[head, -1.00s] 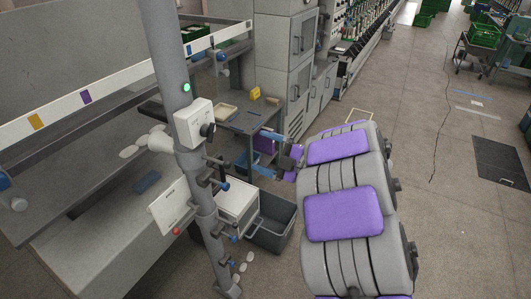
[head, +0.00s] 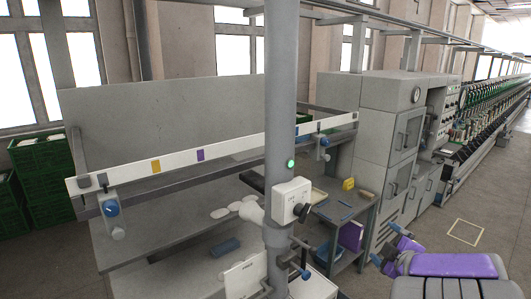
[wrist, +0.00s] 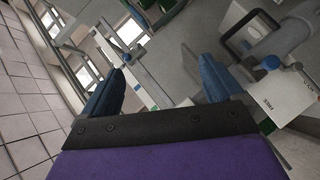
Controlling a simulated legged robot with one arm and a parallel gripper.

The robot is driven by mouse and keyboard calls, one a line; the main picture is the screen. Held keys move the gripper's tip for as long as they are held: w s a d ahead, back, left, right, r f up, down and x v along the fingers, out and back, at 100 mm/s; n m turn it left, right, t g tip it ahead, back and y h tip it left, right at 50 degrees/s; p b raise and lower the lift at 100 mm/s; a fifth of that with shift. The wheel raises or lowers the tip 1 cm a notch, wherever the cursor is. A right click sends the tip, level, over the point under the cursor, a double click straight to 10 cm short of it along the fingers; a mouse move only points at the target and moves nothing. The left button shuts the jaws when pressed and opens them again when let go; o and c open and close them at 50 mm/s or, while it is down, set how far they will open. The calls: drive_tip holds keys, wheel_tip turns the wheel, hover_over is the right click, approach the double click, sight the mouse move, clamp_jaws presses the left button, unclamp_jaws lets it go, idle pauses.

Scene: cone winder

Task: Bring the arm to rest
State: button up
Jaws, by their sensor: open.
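My gripper (head: 384,244) shows at the lower right of the head view, at the end of my purple and grey arm. It is to the right of the winder's post and in front of the small side table. In the wrist view my gripper (wrist: 160,86) has its two blue fingers wide apart with nothing held between them. A white panel (wrist: 272,104) with small lettering lies beyond the right finger in that view. The winder's upright post (head: 280,120) carries a lit green lamp and a white control box (head: 291,202) with a dark knob.
A small table (head: 342,214) with a yellow block (head: 348,184) stands behind the post. Grey cabinets (head: 378,150) stand to its right. Green crates (head: 40,172) are stacked at far left. Open floor (head: 500,200) lies at the right, with a yellow-outlined square.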

drive_tip(key=s+f+m+g+h+b, duration=0.3)
drive_tip(key=s+f+m, duration=0.15)
drive_tip(key=s, duration=0.25)
drive_tip(key=s+f+m+g+h+b, duration=0.25)
drive_tip(key=s+m+g, duration=0.2)
drive_tip(key=s, duration=0.25)
drive_tip(key=s+a+f+m+g+y+b, duration=0.1)
drive_tip(key=s+a+f+g+y, duration=0.1)
drive_tip(key=s+a, duration=0.4)
drive_tip(key=s+a+f+m+g+y+b, duration=0.1)
drive_tip(key=s+a+f, duration=0.4)
drive_tip(key=s, duration=0.6)
drive_tip(key=s+a+f+m+g+y+b, duration=0.1)
drive_tip(key=s+a+f+g+y+b, duration=0.1)
drive_tip(key=s+a, duration=0.5)
wheel_tip(320, 180, down, 2)
drive_tip(key=s+g+b, duration=0.1)
drive_tip(key=s+g, duration=0.1)
drive_tip(key=g, duration=0.1)
drive_tip(key=shift+s+a+g+y, duration=0.15)
drive_tip(key=shift+s+g+y, duration=0.1)
drive_tip(key=shift+g+y, duration=0.1)
